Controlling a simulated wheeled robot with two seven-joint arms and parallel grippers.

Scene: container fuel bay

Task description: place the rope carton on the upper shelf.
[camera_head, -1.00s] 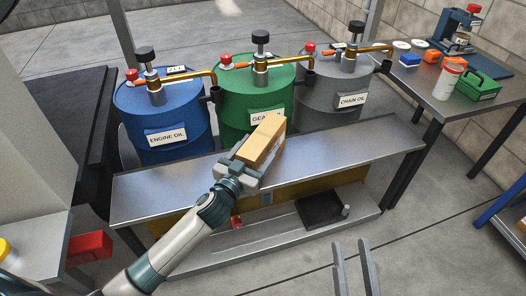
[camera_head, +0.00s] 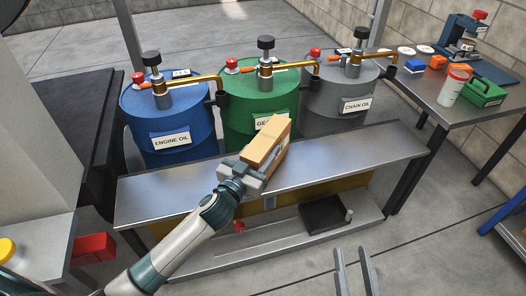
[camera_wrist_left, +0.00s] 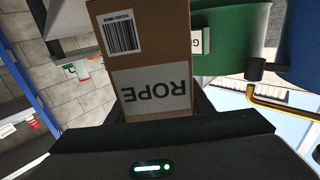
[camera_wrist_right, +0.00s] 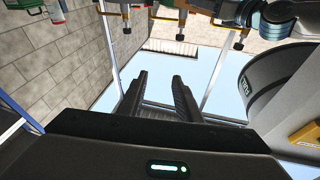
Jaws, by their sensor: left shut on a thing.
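The rope carton (camera_head: 268,145) is a brown cardboard box in the head view. It is held over the grey metal bench in front of the green drum. In the left wrist view the carton (camera_wrist_left: 152,50) shows a white ROPE label, upside down, and a barcode. My left gripper (camera_head: 250,172) is shut on the carton. My right gripper (camera_head: 355,270) is at the bottom of the head view, its two fingers apart with nothing between them. In the right wrist view its fingers (camera_wrist_right: 157,95) are also apart and empty. I cannot tell which surface is the upper shelf.
A grey metal bench (camera_head: 370,160) has a low deck with a black tray (camera_head: 325,215). Behind it stand blue (camera_head: 165,130), green (camera_head: 240,108) and grey (camera_head: 330,112) oil drums with pumps. A side table (camera_head: 425,88) holds several items. A red box (camera_head: 93,248) sits at left.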

